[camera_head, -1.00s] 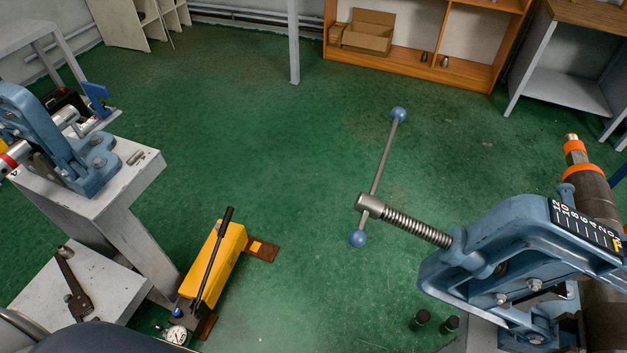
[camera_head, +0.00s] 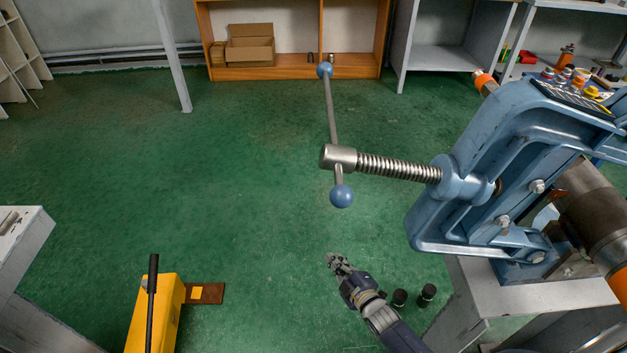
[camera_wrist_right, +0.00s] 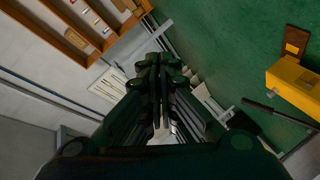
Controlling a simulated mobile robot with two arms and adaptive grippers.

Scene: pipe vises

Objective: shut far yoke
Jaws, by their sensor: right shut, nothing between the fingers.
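A blue vise yoke (camera_head: 480,165) stands at the right of the head view, on a grey stand. It is tilted over, so its threaded screw (camera_head: 400,168) points left over open floor. The screw's T-handle (camera_head: 333,110) has a blue ball at each end. A dark pipe (camera_head: 592,205) with orange bands lies beside the yoke, on its right. My right gripper (camera_head: 336,258) is shut and empty, below and left of the yoke, apart from it. In the right wrist view its fingers (camera_wrist_right: 158,75) are together with nothing between them. My left gripper is out of view.
A yellow tool (camera_head: 155,310) with a black lever stands on the floor at lower left. Two black cylinders (camera_head: 413,297) are near my right gripper. An orange shelf (camera_head: 290,72) stands at the back. The green floor between is clear.

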